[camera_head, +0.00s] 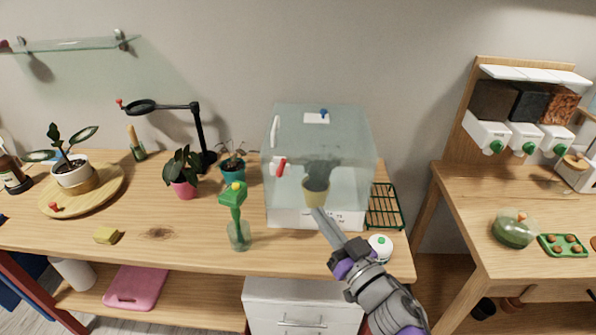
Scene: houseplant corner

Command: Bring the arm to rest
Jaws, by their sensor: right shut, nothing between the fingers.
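My right gripper (318,214) comes up from the lower right, in front of the clear glass cabinet (350,140). Its fingers are together with nothing between them. The fingertips overlap the lower front of the cabinet in the view; whether they touch it I cannot tell. Inside the cabinet, behind the clear front, stands a yellow pot (316,190) with a dark plant. The cabinet has a white handle and a red catch (281,167) on its left side. My left gripper is not in view.
A green-topped bottle (238,215) stands left of the cabinet near the table edge. A white round item (381,247) sits beside my right arm. A green wire rack (384,207) lies right of the cabinet. The table front around the yellow block (107,236) is mostly clear.

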